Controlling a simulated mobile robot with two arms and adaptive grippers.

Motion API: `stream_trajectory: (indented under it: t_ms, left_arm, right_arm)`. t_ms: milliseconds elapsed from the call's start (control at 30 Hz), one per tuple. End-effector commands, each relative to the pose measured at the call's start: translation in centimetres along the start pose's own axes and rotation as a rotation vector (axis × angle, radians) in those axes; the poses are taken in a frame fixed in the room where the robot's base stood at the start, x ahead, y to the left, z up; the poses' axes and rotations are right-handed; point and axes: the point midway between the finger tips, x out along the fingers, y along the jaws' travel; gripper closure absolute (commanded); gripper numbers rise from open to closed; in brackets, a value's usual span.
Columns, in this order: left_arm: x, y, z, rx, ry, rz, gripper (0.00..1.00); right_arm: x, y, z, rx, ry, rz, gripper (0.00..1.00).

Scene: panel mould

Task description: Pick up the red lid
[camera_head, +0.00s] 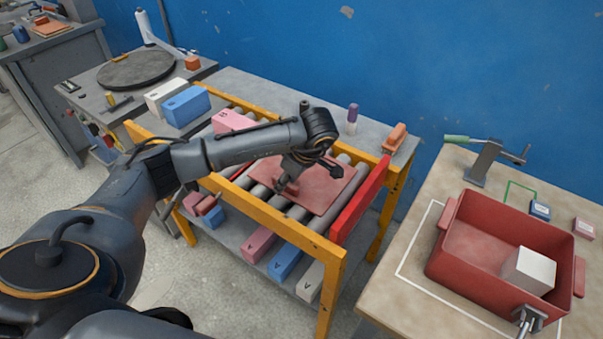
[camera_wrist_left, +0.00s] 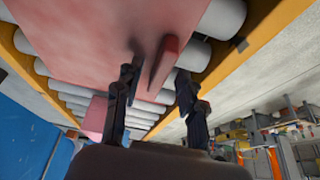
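The red lid (camera_head: 327,191) is a flat panel lying on the grey rollers of the yellow-framed conveyor. It also fills the upper left of the left wrist view (camera_wrist_left: 90,40). Its raised handle bar (camera_wrist_left: 164,62) stands between the fingers of my left gripper (camera_wrist_left: 158,82). The fingers are open, one on each side of the bar, with visible gaps. My right gripper is not seen.
A red side rail (camera_head: 361,199) borders the conveyor's right end. A red box (camera_head: 470,290) with a white block (camera_head: 529,271) inside stands on the right table. Blue (camera_head: 187,106) and pink (camera_head: 234,121) blocks are behind my left arm. Several blocks lie on the shelf below the rollers.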

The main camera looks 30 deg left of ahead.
Motion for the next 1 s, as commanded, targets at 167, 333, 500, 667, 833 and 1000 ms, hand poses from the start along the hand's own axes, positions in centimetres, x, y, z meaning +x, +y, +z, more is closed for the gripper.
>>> stream_trajectory:
  t_ms: [167,333,500,667,833,1000]
  left_arm:
    - [0.0,0.0,0.0,0.000,0.000,0.000,1.00]
    - [-0.1,0.0,0.0,-0.001,0.000,0.001,1.00]
    - [-0.1,0.0,0.0,-0.001,0.000,0.001,1.00]
    - [-0.7,0.1,-0.3,-0.001,0.000,0.002,1.00]
    - [-3.0,0.2,-1.3,-0.003,0.001,0.008,1.00]
    - [-8.0,-2.6,-0.9,0.004,0.002,0.009,1.00]
  right_arm:
    - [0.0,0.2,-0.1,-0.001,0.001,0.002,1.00]
    - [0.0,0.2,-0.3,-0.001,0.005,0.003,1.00]
    - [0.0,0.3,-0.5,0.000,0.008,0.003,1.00]
    - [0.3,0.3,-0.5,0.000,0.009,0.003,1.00]
    - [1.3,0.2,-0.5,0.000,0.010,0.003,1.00]
    - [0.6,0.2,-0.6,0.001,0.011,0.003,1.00]
